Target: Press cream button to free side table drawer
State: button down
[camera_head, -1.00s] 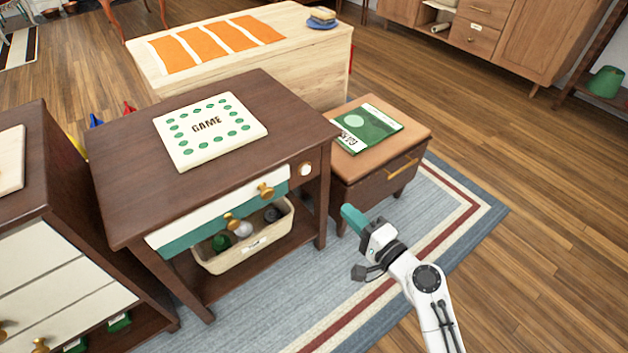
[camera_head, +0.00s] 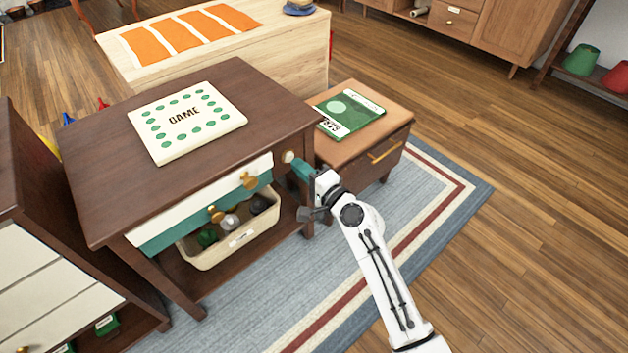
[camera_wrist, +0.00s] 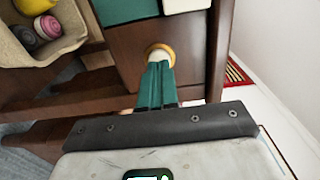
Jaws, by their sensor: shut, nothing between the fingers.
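The drawer looks shut. The round cream button (camera_head: 287,156) is on the table's front, right of the drawer. In the wrist view the button (camera_wrist: 159,55) shows a gold ring around it, partly hidden by my fingertips. My gripper (camera_head: 296,165) has teal fingers, shut and empty. In the wrist view the fingertips (camera_wrist: 158,66) point straight at the button and are at or very near its face; I cannot tell whether it is pressed in.
A game board (camera_head: 188,122) lies on top. The striped rug (camera_head: 290,290) in front is clear.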

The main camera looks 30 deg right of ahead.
jog(key=shift+w+a, duration=0.2)
jog(key=shift+w, duration=0.5)
